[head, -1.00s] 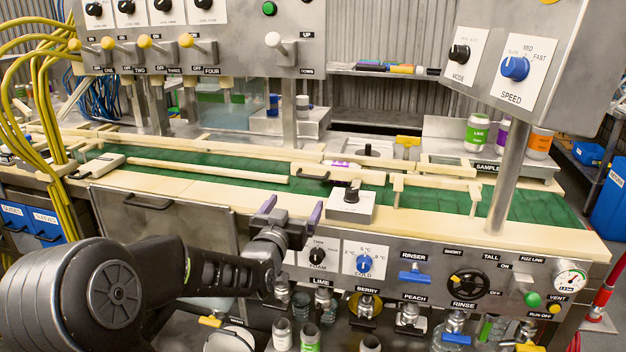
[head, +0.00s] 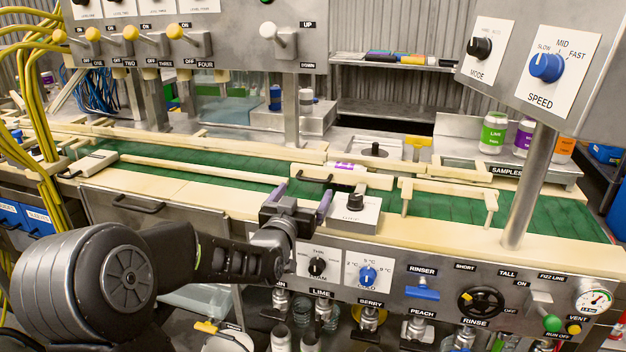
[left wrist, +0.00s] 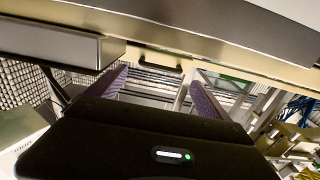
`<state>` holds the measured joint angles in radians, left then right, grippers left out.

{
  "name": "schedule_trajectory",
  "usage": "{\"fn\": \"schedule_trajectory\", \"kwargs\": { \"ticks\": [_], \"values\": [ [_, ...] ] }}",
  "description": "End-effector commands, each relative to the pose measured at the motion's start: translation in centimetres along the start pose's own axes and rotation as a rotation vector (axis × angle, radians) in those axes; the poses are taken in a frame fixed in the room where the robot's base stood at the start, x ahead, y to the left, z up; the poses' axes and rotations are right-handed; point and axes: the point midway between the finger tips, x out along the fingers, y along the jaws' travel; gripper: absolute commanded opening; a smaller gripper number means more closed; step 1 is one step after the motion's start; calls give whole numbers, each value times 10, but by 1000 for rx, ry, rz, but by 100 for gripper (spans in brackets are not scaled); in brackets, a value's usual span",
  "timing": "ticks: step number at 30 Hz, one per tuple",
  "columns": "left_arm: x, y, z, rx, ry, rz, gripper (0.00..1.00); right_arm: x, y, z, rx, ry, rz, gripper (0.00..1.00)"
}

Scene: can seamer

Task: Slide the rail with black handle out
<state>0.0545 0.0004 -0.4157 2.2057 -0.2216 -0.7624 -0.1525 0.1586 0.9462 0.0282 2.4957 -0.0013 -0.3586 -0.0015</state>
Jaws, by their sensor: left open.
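The beige rail (head: 352,181) lies across the near part of the green conveyor. Its black handle (head: 314,179) is on the near face at its left end. My left gripper (head: 303,197) has purple fingers and is open and empty, just in front of and below the handle, apart from it. In the left wrist view, the open fingers (left wrist: 160,88) point at a beige strip with a small dark handle-like shape (left wrist: 166,63) between and beyond the fingertips. My right gripper is not in view.
A control box with a black knob (head: 355,208) stands close to the right of my left gripper. A beige bracket (head: 450,188) stands farther right over the green belt (head: 215,178). Another black handle (head: 138,207) is on the metal panel at the left.

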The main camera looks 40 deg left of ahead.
Motion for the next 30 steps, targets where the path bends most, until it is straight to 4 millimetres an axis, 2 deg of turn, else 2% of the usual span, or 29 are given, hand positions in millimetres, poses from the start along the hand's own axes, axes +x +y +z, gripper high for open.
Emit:
{"fn": "schedule_trajectory", "kwargs": {
  "ticks": [5, 15, 18, 28, 30],
  "values": [
    [14, 0, 0, 2, -1, 0, 91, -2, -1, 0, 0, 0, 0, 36],
    [64, 0, 0, 2, -2, -1, 91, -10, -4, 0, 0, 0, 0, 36],
    [73, 0, 0, 2, -1, -1, 91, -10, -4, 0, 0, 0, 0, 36],
    [77, 0, 0, 0, 0, 0, 91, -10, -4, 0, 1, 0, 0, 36],
    [77, 0, 0, 0, 0, 0, 85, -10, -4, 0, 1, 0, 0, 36]
  ]
}}
